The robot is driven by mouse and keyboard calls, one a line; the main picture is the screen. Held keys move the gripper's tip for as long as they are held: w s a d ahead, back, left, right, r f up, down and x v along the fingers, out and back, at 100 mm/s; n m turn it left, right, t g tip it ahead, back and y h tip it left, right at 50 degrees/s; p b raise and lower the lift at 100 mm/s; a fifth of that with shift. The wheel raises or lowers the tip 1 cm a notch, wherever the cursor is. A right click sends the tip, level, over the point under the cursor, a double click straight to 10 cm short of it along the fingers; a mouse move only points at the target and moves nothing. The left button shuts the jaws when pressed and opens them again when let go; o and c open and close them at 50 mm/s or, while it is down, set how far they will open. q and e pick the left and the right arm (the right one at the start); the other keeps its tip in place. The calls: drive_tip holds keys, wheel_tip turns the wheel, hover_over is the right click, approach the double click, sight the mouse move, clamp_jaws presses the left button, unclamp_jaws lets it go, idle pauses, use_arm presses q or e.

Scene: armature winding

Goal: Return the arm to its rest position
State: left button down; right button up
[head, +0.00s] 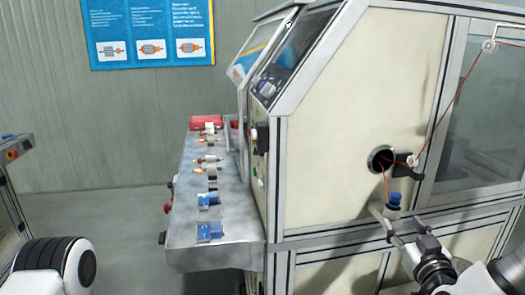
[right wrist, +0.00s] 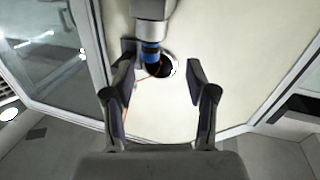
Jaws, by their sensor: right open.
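My right gripper (head: 398,224) is in front of the winding machine's cream side panel (head: 335,150), at the lower right of the head view. In the right wrist view the right gripper (right wrist: 158,76) is open, its two fingers spread apart with nothing gripped between them. A blue-collared part (head: 394,199) stands close beyond the fingers in the head view. In the right wrist view its blue band (right wrist: 150,52) shows near the dark round opening (right wrist: 167,67). Contact with the fingers cannot be told. My left gripper is outside the frames.
A red-orange wire (head: 443,105) runs from a pulley (head: 488,45) to a guide near the opening (head: 382,159). A grey bench (head: 185,246) with several small parts stands left of the machine. A poster (head: 150,20) hangs behind.

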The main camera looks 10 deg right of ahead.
drive_tip(key=s+a+f+n+g+y, duration=0.1)
drive_tip(key=s+a+f+g, duration=0.25)
drive_tip(key=f, duration=0.75)
drive_tip(key=s+a+f+g+y, duration=0.2)
drive_tip(key=s+a+f+g, duration=0.15)
drive_tip(key=f, duration=0.85)
drive_tip(key=s+a+f+g, duration=0.2)
drive_tip(key=s+f+g, duration=0.3)
drive_tip(key=s+f, duration=0.3)
drive_tip(key=s+a+f+g, duration=0.2)
drive_tip(key=s+f+g, duration=0.3)
drive_tip(key=s+f, duration=0.4)
drive_tip(key=s, duration=0.4)
drive_tip(key=shift+s+a+f+m+g, duration=0.2)
drive_tip(key=shift+s+m+g, duration=0.1)
drive_tip(key=shift+s+m, duration=0.1)
